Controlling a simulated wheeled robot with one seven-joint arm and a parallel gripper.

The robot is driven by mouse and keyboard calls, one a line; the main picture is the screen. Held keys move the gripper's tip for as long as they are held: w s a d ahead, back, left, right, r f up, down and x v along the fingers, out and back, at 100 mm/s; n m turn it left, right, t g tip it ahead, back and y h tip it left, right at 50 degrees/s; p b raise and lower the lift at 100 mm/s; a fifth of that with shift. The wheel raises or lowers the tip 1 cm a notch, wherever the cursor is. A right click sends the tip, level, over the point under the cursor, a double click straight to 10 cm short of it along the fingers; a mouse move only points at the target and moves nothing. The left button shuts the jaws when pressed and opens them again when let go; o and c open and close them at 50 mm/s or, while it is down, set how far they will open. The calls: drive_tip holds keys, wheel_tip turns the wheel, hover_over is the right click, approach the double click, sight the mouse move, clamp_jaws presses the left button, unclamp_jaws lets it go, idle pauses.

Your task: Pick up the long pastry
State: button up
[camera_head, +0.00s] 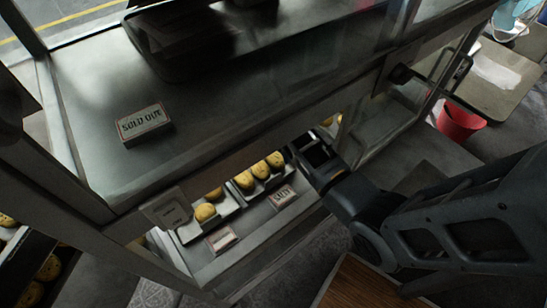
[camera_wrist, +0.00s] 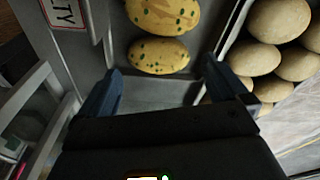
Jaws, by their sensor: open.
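Several oval yellow pastries with green specks lie in a metal tray (camera_wrist: 165,92) in the wrist view. The nearest long pastry (camera_wrist: 158,57) lies crosswise just ahead of my gripper (camera_wrist: 162,70), and another pastry (camera_wrist: 163,15) lies beyond it, cut by the picture's edge. My gripper's fingers are apart, one to each side of the tray's near end, with nothing between them that I can see held. In the head view my gripper (camera_head: 308,150) reaches into the lower shelf of the display case, beside a row of yellow pastries (camera_head: 260,170). Its fingertips are hard to make out there.
Round pale buns (camera_wrist: 268,50) lie in a neighbouring tray at the right. A label card (camera_wrist: 63,12) stands at the left. In the head view the case's upper shelf (camera_head: 220,110) with a "SOLD OUT" sign (camera_head: 144,124) overhangs the pastries. A red bin (camera_head: 461,119) stands at right.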

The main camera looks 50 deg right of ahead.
sight(274, 157)
drive_tip(key=f, duration=0.4)
drive_tip(key=shift+s+d, duration=0.1)
drive_tip(key=shift+d, duration=0.15)
drive_tip(key=shift+c, duration=0.2)
drive_tip(key=c, duration=0.8)
